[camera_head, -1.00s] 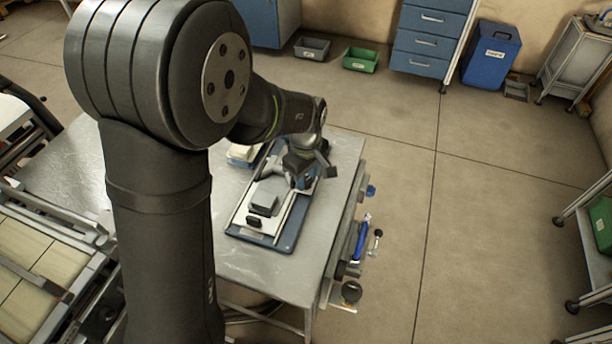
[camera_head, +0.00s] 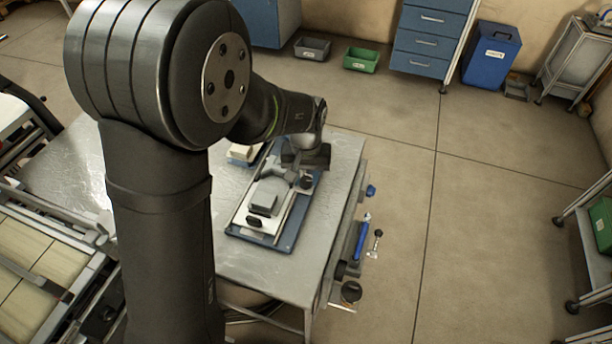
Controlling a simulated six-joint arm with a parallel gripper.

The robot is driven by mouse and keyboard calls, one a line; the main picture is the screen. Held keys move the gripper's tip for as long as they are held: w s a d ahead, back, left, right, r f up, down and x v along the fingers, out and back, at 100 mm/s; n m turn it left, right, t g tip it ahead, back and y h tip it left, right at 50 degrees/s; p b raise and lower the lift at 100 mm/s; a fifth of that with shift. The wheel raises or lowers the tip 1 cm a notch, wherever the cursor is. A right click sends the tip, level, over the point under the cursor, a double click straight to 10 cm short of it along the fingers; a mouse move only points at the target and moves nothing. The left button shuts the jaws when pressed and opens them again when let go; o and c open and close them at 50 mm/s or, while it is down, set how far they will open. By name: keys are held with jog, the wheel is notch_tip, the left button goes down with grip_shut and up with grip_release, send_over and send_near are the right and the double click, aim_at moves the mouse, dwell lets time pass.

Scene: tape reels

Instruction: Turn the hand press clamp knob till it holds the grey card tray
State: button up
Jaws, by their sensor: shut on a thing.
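The hand press stands on the metal table, with a blue base (camera_head: 283,243), light rails and a grey block (camera_head: 264,202) on a pale plate, which may be the grey card tray. A black knob (camera_head: 254,221) shows at the block's near end. A dark round knob (camera_head: 306,182), apparently the clamp knob, sits at the press's far right. My gripper (camera_head: 304,176) points down over that end and is shut on this knob. The fingertips are small and dark, and my wrist partly hides the contact. Whether the clamp touches the tray cannot be told.
A blue bin with pale contents (camera_head: 240,152) stands behind the press. The tabletop is bare left of the press. My upper arm hides part of it.

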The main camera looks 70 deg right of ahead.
aim_at(306, 180)
jog(key=m, duration=0.4)
jog(key=shift+m, duration=2.5)
jog(key=o, duration=1)
jog(key=shift+r, duration=0.15)
notch_tip(306, 180, up, 17)
jog(key=shift+r, duration=0.1)
jog(key=shift+r, duration=0.1)
